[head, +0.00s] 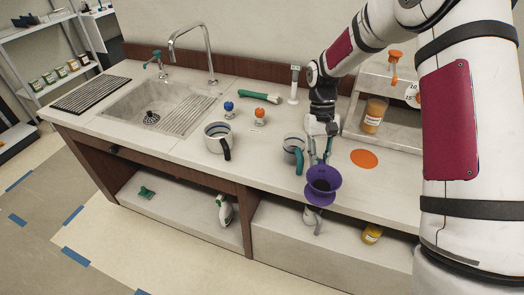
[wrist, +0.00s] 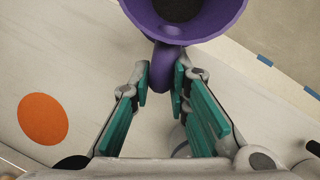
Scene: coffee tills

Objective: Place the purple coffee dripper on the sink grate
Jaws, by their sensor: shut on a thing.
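The purple coffee dripper (head: 323,184) hangs in the air in front of the counter's front edge, its wide mouth up and dark inside. My gripper (head: 319,158) is above and behind it, shut on its handle. In the wrist view, the teal fingers of my gripper (wrist: 161,82) close on the handle of the purple dripper (wrist: 162,62), with the cup part ahead of them. A slatted metal grate (head: 192,116) spans the right part of the sink (head: 125,103), and nothing stands on it. A separate dark ribbed rack (head: 90,93) lies left of the sink.
A metal mug (head: 215,138) with a dark handle and another with a teal handle (head: 291,150) stand on the counter. Blue (head: 229,109) and orange (head: 260,116) small items, a green tool (head: 260,97) and the faucet (head: 208,55) are behind. An orange disc (head: 364,159) lies right.

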